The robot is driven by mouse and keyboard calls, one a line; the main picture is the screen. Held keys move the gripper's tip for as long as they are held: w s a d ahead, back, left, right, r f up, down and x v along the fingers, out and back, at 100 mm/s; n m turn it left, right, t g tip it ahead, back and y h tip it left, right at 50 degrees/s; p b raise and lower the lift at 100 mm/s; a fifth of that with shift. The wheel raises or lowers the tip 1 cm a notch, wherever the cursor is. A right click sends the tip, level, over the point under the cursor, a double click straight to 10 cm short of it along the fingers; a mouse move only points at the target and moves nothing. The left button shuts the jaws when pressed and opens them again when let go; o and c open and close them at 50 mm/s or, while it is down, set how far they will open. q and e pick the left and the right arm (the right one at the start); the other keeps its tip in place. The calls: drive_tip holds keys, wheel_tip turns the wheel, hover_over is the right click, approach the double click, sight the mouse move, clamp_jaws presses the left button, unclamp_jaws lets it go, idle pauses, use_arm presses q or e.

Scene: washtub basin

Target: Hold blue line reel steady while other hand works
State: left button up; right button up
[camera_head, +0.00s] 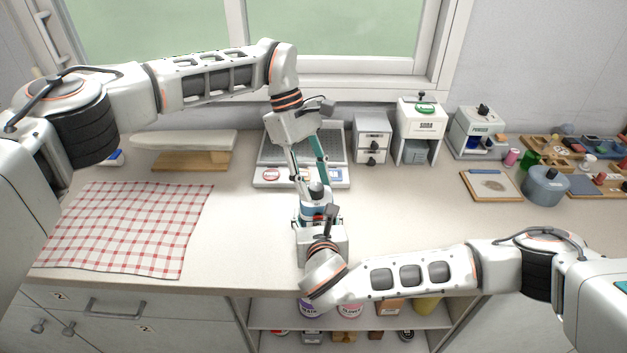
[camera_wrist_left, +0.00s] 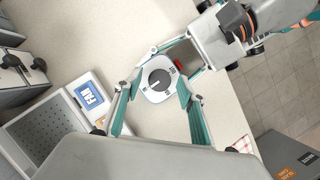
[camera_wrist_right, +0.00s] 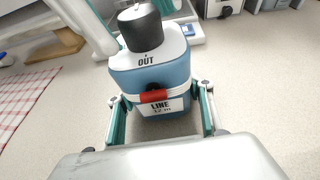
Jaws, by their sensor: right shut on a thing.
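The blue line reel (camera_head: 307,210) stands upright on the counter near its front edge. My right gripper (camera_wrist_right: 160,98) is shut on the reel's lower body, one finger on each side. My left gripper (camera_head: 308,180) points down over the reel from behind. In the left wrist view its open fingers (camera_wrist_left: 157,88) straddle the reel's grey top and dark knob (camera_wrist_left: 160,79), with gaps visible on both sides.
A checked cloth (camera_head: 130,225) lies at left. Small drawers (camera_head: 372,137), dispensers and a grey round tin (camera_head: 545,188) stand at right. An open shelf (camera_head: 345,322) lies below.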

use_arm(q)
drive_tip(key=v, duration=1.2)
use_arm(e)
drive_tip(key=o, duration=1.4)
drive_tip(key=shift+s, duration=0.1)
